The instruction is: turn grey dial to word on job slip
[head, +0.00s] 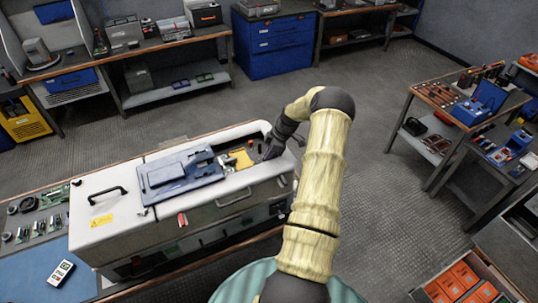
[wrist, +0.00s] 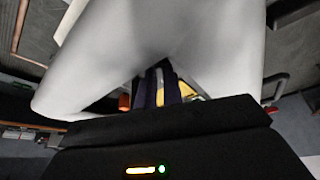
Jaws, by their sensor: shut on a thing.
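My gripper (head: 270,150) reaches down into the open right end of the white and grey cabinet (head: 118,184). In the wrist view, its dark fingers (wrist: 162,88) are close together in front of a yellow surface (wrist: 192,91). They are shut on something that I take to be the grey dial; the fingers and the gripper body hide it. Its pointer and any words around it cannot be read. In the head view, a yellow panel (head: 241,160) lies in the cabinet opening, left of the gripper. I cannot pick out a job slip with a readable word.
A blue-grey plate (head: 178,170) lies on the cabinet top beside the opening. A black handle (head: 107,195) stands up from the left lid. A white meter (head: 61,273) lies on a blue mat at lower left. The floor behind the cabinet is clear.

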